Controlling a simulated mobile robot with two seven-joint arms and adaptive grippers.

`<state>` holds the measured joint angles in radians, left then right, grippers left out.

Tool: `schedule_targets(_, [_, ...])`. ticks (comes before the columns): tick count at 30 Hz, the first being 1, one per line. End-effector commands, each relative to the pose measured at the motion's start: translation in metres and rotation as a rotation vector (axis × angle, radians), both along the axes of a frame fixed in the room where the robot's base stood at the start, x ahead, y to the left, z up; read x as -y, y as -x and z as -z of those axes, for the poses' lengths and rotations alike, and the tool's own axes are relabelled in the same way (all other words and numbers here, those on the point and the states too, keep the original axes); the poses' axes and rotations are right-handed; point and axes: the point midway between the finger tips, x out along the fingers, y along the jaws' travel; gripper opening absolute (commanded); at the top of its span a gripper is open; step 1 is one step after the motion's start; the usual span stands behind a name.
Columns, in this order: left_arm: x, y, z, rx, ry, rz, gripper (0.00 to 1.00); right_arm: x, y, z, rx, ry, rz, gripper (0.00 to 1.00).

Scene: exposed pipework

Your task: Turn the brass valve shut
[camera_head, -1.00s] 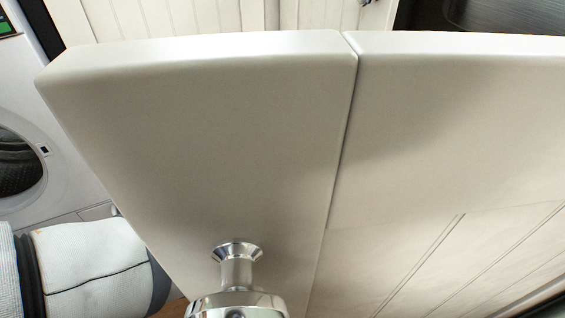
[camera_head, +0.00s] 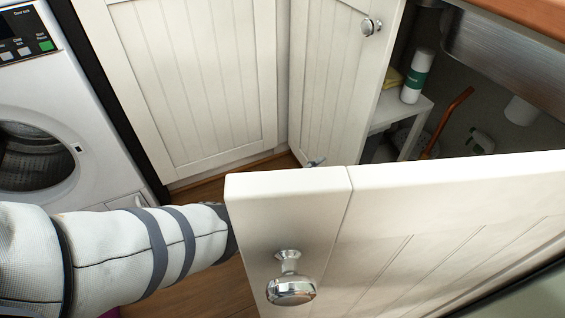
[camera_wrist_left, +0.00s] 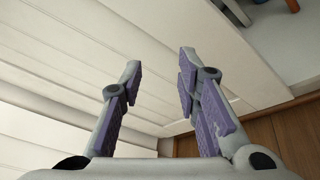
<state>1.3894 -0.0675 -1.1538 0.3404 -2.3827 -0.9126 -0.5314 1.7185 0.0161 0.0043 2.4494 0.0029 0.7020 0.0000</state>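No brass valve can be made out. A bent copper pipe (camera_head: 447,115) shows inside the open under-sink cupboard at the right of the head view; its lower end is partly hidden by the near door. My left arm comes in from the left and passes behind this white door (camera_head: 288,210), which hides most of the gripper. In the left wrist view my left gripper (camera_wrist_left: 160,62) is open and empty, its purple-padded fingers apart in front of white grooved panelling (camera_wrist_left: 60,70). A bit of copper-coloured pipe (camera_wrist_left: 293,5) shows at that view's top right. My right gripper is not in view.
The near door stands open with a chrome knob (camera_head: 290,285). A second door (camera_head: 335,80) is also open. A white shelf (camera_head: 400,112) holds a white-and-green bottle (camera_head: 417,77). A washing machine (camera_head: 50,110) stands at left. Wooden floor (camera_head: 215,290) lies below.

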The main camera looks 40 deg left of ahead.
Motion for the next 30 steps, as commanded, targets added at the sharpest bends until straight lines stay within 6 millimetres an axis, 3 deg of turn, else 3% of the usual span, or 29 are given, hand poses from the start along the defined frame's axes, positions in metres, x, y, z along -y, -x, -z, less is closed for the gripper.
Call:
schedule_targets(6, [-0.056, 0.006, 0.011, -0.053, 0.033, -0.177, 0.30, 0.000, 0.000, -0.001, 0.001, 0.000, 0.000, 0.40])
schedule_targets(12, [-0.096, 0.017, 0.019, -0.091, 0.064, -0.308, 0.30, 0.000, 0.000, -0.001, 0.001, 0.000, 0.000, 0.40])
schedule_targets(18, [-0.113, 0.023, 0.023, -0.106, 0.079, -0.365, 0.30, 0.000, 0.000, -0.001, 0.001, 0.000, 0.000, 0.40])
schedule_targets(26, [-0.114, 0.023, 0.023, -0.108, 0.080, -0.370, 0.30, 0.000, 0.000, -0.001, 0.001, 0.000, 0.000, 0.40])
schedule_targets(30, [-0.114, 0.023, 0.023, -0.108, 0.080, -0.369, 0.62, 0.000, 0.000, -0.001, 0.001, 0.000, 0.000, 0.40])
